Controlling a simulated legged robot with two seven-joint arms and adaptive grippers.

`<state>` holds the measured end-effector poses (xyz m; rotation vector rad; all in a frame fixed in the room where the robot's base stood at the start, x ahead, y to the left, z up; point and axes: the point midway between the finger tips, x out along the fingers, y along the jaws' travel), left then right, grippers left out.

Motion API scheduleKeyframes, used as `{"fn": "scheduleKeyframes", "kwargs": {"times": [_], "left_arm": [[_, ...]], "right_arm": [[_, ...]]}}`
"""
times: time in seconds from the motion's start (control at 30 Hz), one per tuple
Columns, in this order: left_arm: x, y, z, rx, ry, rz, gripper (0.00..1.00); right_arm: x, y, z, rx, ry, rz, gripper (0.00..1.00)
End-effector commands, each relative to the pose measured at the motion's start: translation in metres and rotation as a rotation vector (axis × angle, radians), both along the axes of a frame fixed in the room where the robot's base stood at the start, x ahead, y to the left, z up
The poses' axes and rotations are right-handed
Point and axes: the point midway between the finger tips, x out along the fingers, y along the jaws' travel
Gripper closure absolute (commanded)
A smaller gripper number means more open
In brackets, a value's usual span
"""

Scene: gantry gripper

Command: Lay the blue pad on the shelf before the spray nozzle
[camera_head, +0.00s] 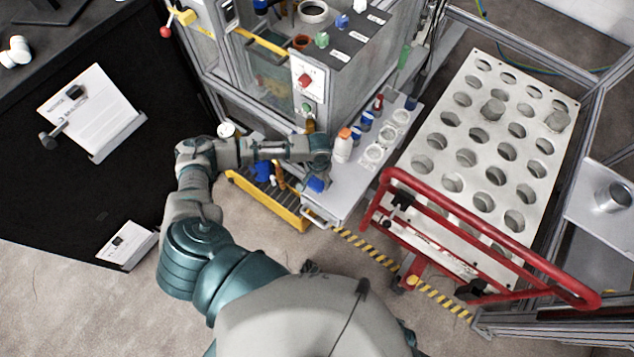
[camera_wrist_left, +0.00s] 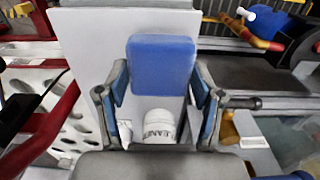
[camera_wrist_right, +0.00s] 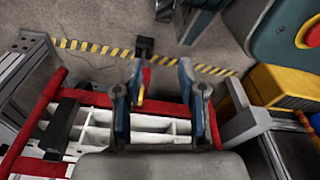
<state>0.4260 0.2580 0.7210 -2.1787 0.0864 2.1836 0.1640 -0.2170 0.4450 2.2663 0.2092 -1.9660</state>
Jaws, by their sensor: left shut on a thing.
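The blue pad (camera_wrist_left: 162,65) is between the fingers of my left gripper (camera_wrist_left: 161,85), which is shut on it. In the head view the pad (camera_head: 316,184) shows just below the left gripper (camera_head: 317,170), at the near left edge of the grey shelf (camera_head: 349,184). A white bottle with an orange cap (camera_head: 343,146) stands on the shelf close by. A white bottle lettered CLEANER (camera_wrist_left: 158,126) shows below the pad in the left wrist view. I cannot clearly make out the spray nozzle. My right gripper (camera_wrist_right: 160,95) is open and empty, above a white slotted part.
Several small bottles and white rings stand farther back on the shelf. A red-handled cart (camera_head: 480,235) with a perforated white plate (camera_head: 470,140) is to the right. A yellow-edged tray (camera_head: 268,200) lies to the left, below the shelf. A machine cabinet stands behind.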

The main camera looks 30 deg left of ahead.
Motion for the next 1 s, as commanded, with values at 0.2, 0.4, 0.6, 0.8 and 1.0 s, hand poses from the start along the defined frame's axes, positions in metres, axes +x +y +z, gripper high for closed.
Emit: {"fn": "scheduleKeyframes", "kwargs": {"times": [0.2, 0.4, 0.6, 0.8, 1.0], "left_arm": [[0.001, 0.006, -0.03, -0.005, 0.003, 0.0, 0.62], [0.001, 0.008, -0.038, -0.008, 0.001, 0.001, 0.62], [0.001, 0.005, -0.037, -0.005, 0.0, 0.0, 0.08], [0.001, 0.002, -0.036, -0.001, 0.001, 0.0, 0.08], [0.001, 0.005, -0.031, -0.005, -0.001, 0.0, 0.08]], "right_arm": [[0.011, 0.005, 0.012, -0.005, -0.008, -0.003, 0.6], [0.015, 0.007, 0.019, -0.008, -0.009, -0.004, 0.6], [0.014, 0.005, 0.018, -0.005, -0.009, -0.003, 0.6], [0.015, 0.005, 0.017, -0.005, -0.008, -0.003, 0.6], [0.016, 0.003, 0.019, -0.007, -0.011, -0.003, 0.6]]}}
